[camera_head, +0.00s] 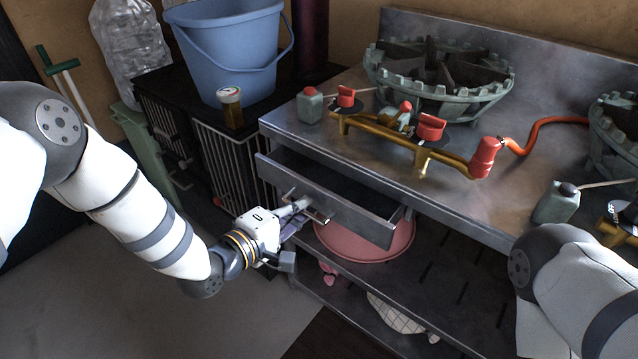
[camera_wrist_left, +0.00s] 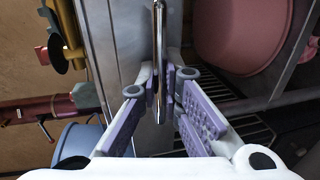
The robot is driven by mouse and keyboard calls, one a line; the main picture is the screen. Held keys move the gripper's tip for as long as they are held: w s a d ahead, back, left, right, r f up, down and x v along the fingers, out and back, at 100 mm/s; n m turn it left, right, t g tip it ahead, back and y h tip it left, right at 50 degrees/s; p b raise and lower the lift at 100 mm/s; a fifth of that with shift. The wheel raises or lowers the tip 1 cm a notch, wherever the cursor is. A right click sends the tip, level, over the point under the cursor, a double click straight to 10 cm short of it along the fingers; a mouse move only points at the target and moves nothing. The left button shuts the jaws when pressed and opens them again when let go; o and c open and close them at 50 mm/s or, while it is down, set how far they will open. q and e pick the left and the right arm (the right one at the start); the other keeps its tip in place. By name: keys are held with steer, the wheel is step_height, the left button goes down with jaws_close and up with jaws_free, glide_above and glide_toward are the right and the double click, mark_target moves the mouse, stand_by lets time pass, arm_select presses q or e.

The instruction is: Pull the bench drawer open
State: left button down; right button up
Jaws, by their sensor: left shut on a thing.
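The bench drawer (camera_head: 345,212) is a grey metal drawer under the steel bench top, and it stands partly out, with its dark inside showing from above. My left gripper (camera_head: 308,210) is at the drawer's front, shut on the drawer handle. In the left wrist view the handle (camera_wrist_left: 158,45) is a thin shiny bar running between the purple-padded fingers (camera_wrist_left: 162,85), and the drawer front (camera_wrist_left: 125,40) lies behind it. My right arm shows at the lower right of the head view, but its gripper is out of view.
A pink basin (camera_head: 365,245) sits on the shelf below the drawer. Burners (camera_head: 440,75) and a brass gas pipe (camera_head: 385,137) stand on the bench top. The floor before the bench is clear.

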arm_select(q)
steer(key=f+p+v, duration=0.3)
steer(key=v, duration=1.2)
steer(key=shift+s+a, duration=0.4)
steer(key=shift+s, duration=0.2)
arm_select(e)
steer(key=shift+t, duration=0.6)
steer(key=w+r, duration=0.1)
steer(key=r, duration=0.1)
steer(key=w+r, duration=0.2)
steer(key=shift+w+r, duration=0.15)
arm_select(q)
steer(key=c, duration=2)
jaws_free()
steer(key=v, duration=1.2)
